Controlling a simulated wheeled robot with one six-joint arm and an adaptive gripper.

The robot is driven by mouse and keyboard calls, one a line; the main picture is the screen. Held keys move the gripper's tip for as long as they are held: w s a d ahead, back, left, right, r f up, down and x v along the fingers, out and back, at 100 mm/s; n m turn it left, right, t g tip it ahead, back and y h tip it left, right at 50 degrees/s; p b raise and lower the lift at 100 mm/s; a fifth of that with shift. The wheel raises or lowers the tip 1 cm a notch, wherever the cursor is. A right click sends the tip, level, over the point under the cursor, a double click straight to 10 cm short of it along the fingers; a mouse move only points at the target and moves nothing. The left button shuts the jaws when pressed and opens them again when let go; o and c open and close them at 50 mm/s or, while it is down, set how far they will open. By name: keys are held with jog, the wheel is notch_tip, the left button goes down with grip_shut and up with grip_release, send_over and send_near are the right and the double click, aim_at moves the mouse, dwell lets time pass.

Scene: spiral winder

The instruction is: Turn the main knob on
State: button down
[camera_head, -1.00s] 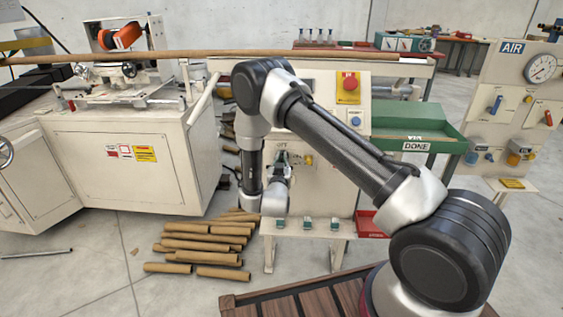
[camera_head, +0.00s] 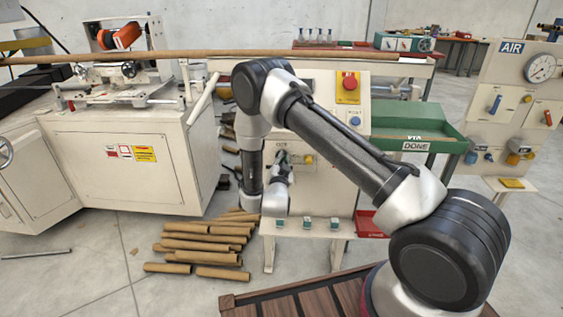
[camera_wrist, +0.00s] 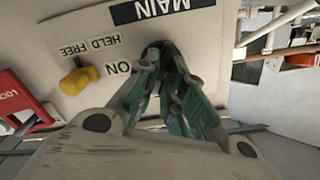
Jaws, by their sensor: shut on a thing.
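My gripper (camera_wrist: 163,55), with green-lined fingers, is closed at the cream panel face under the upside-down MAIN label (camera_wrist: 165,8) in the wrist view. The fingers are shut on the main knob, which they almost wholly hide. An upside-down ON mark (camera_wrist: 118,68) is just left of the fingertips. In the head view my gripper (camera_head: 283,160) is at the front of the cream control panel (camera_head: 335,185), partly behind my arm. The knob's pointing direction cannot be made out.
A yellow knob (camera_wrist: 78,80) sits left of the fingers, by a HELD FREE label (camera_wrist: 90,46). A red LOCK piece (camera_wrist: 20,102) is farther left. A red stop button (camera_head: 349,83) and blue button (camera_head: 355,121) are higher on the panel. Cardboard tubes (camera_head: 205,240) lie on the floor.

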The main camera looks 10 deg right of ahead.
jog(key=m, duration=1.2)
jog(key=shift+d+f, duration=0.15)
jog(key=shift+f, duration=0.15)
jog(key=shift+m, duration=0.3)
jog(key=c, duration=1.5)
grip_release()
jog(key=v, duration=1.2)
